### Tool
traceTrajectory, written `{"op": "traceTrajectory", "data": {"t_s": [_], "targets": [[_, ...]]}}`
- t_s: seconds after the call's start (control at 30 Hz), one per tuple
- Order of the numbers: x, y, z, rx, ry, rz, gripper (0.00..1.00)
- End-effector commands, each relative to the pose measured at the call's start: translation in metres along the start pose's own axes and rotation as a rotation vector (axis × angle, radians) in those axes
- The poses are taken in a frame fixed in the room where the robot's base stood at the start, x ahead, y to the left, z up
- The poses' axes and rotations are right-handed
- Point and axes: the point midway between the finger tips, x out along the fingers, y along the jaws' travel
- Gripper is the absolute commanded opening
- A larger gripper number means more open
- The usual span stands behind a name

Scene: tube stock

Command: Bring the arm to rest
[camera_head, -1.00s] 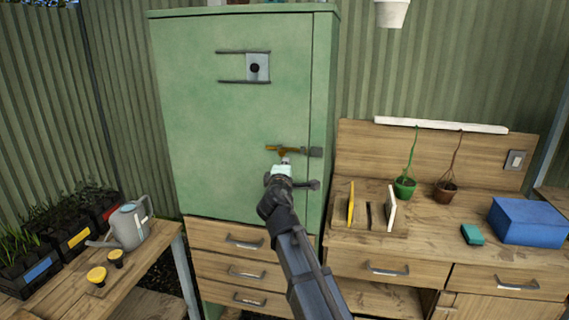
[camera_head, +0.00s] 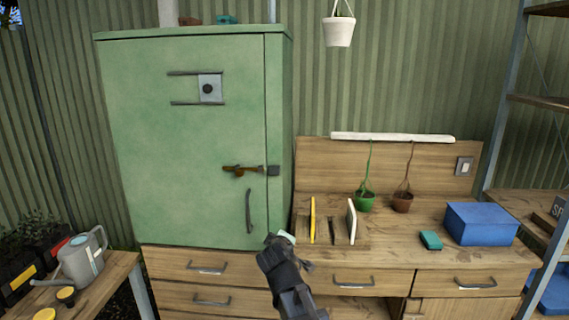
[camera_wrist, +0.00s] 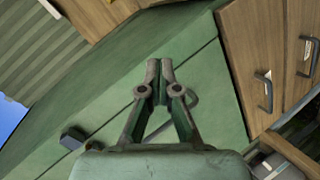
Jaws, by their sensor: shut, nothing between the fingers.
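My gripper (camera_wrist: 160,72) is shut and empty in the wrist view, its two fingertips together in front of the green cabinet. In the head view my gripper (camera_head: 284,238) is low, by the cabinet's lower right corner and the left end of the wooden bench. The green cabinet (camera_head: 185,130) has its door shut, with a brass latch (camera_head: 240,170) lying across to a dark catch and a dark vertical handle (camera_head: 249,211) below it. The gripper appears clear of the handle. The exact gap to the cabinet cannot be told.
The wooden bench (camera_head: 400,262) at right holds a rack with upright boards, two potted plants, a teal block (camera_head: 431,240) and a blue box (camera_head: 481,224). A white pot (camera_head: 339,32) hangs above. A watering can (camera_head: 84,257) stands at left. Drawers (camera_head: 206,268) are shut below the cabinet.

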Motion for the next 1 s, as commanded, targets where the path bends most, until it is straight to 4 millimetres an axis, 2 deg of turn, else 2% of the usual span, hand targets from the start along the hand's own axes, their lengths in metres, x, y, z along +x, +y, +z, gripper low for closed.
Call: {"op": "traceTrajectory", "data": {"t_s": [0.03,0.2,0.33,0.47,0.6,0.77,1.0], "targets": [[0.008,-0.027,0.025,0.041,-0.050,-0.055,0.00],[0.025,-0.110,0.102,0.183,-0.229,-0.224,0.00],[0.027,-0.170,0.161,0.273,-0.371,-0.333,0.00],[0.019,-0.226,0.217,0.351,-0.514,-0.430,0.00],[0.001,-0.282,0.275,0.427,-0.667,-0.523,0.00],[-0.029,-0.340,0.335,0.500,-0.840,-0.618,0.00],[-0.090,-0.415,0.413,0.589,-1.088,-0.742,0.00]]}}
